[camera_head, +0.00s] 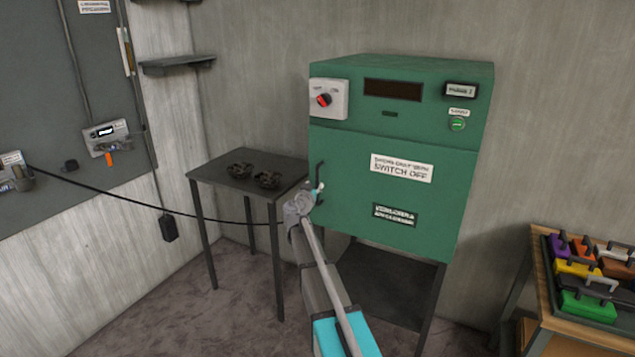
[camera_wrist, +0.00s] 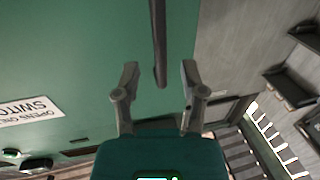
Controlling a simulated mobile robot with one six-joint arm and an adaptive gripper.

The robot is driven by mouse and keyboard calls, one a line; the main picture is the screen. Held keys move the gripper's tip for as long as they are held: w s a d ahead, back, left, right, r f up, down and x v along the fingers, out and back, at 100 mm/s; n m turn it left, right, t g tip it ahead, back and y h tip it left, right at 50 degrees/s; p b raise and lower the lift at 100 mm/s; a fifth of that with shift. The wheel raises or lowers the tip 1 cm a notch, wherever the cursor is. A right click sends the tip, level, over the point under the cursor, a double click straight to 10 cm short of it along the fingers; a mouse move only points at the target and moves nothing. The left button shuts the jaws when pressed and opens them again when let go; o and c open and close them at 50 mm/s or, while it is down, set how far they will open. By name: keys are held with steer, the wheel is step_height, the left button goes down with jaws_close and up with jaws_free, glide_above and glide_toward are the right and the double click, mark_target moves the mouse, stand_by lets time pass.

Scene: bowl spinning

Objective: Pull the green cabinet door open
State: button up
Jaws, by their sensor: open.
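The green cabinet (camera_head: 440,217) stands on dark legs against the back wall. Its door (camera_head: 345,150) looks shut, with no clear gap around it, and bears a white label (camera_head: 402,168) that mentions the switch being off. A dark vertical bar handle (camera_head: 320,172) is at the door's left edge. My gripper (camera_head: 315,194) is at the handle's lower part and partly hides it. In the wrist view my gripper (camera_wrist: 160,72) is open, and the end of the handle (camera_wrist: 159,45) lies between the two fingers, with space on both sides.
A switch with a red knob (camera_head: 324,99) and a green button (camera_head: 457,124) are on the cabinet's upper panel. A dark side table (camera_head: 215,172) with two black objects stands left. A wooden table (camera_head: 541,275) with coloured items is right.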

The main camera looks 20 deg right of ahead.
mark_target(317, 181)
steer(key=shift+x, duration=2.15)
jaws_close()
